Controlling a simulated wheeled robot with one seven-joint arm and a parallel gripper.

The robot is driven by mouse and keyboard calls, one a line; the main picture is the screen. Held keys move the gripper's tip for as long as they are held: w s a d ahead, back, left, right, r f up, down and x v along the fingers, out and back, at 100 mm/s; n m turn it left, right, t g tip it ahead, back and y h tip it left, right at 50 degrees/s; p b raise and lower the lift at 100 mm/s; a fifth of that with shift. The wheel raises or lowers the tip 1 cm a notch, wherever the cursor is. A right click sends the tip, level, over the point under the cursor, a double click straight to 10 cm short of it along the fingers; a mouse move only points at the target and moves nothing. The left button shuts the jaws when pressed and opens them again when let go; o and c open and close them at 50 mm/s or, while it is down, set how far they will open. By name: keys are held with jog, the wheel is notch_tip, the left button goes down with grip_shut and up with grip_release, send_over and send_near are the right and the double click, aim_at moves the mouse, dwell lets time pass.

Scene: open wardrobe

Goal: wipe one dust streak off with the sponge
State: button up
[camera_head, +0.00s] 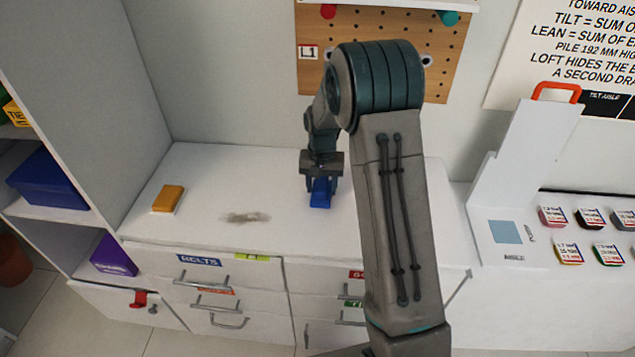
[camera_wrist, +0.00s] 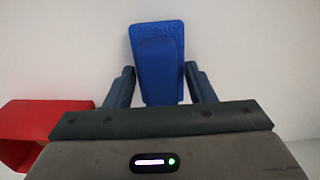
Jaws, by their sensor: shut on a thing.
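My gripper (camera_head: 321,182) is shut on a blue block (camera_head: 320,196), which looks like the sponge, over the right part of the white cabinet top. In the wrist view the blue sponge (camera_wrist: 160,50) stands out between the two fingers of my gripper (camera_wrist: 160,85); its far end looks rough. I cannot tell whether it touches the surface. A grey-brown dust streak (camera_head: 248,217) lies on the top to the left of my gripper, apart from the sponge. The dust streak is not visible in the wrist view.
A yellow-orange block (camera_head: 168,198) lies left of the streak. Drawers with handles (camera_head: 202,283) line the cabinet front (camera_head: 270,275). A pegboard (camera_head: 390,40) hangs behind. A shelf with a blue bin (camera_head: 50,183) stands left. A red object (camera_wrist: 45,125) shows in the wrist view.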

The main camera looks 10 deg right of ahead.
notch_tip(320, 180, up, 3)
jog(key=shift+s+d+r+p, duration=0.1)
jog(key=shift+d+p, duration=0.05)
jog(key=shift+p, duration=0.3)
jog(key=shift+r+p, duration=1.35)
jog(key=shift+r, duration=0.85)
